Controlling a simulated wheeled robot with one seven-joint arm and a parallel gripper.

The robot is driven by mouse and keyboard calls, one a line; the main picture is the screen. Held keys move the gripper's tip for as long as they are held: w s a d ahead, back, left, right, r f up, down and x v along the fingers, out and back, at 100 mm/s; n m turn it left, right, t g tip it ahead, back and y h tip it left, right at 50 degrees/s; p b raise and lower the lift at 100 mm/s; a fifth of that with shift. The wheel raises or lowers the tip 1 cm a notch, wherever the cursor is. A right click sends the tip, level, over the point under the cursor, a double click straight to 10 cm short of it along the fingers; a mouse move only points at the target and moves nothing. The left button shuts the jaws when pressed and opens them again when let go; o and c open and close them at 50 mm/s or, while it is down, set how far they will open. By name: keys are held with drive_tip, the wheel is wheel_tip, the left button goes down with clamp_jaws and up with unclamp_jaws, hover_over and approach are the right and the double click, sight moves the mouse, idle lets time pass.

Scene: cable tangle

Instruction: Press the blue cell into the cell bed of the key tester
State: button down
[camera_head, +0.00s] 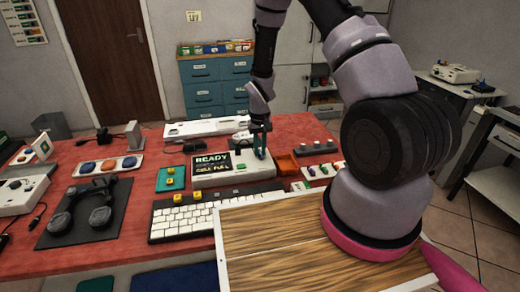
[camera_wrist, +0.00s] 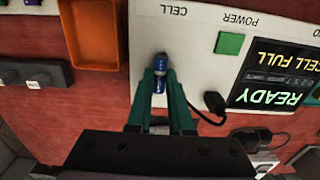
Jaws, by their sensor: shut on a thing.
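The key tester (camera_head: 233,183) is a pale box on the red table; it also shows in the wrist view (camera_wrist: 196,62). Its dark screen (camera_wrist: 275,62) reads READY and CELL FULL. My gripper (camera_wrist: 160,85) has green fingers and is shut on the blue cell (camera_wrist: 159,72), just below the CELL label. In the head view my gripper (camera_head: 260,145) points down at the tester's right end. The cell bed is mostly hidden under the cell and fingers, so I cannot tell how deep the cell sits. A green POWER square (camera_wrist: 229,43) lies beside it.
An orange tray (camera_wrist: 93,62) stands close beside the tester, also in the head view (camera_head: 288,166). A black plug with a cable (camera_wrist: 214,102) lies by my fingers.

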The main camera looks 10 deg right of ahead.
drive_tip(key=c, duration=1.1)
unclamp_jaws()
drive_tip(key=shift+r, duration=0.1)
drive_tip(key=shift+r, duration=1.65)
drive_tip(key=o, duration=0.6)
drive_tip(key=shift+c, duration=0.2)
drive_tip(key=shift+r, duration=0.15)
drive_tip(key=shift+r, duration=2.35)
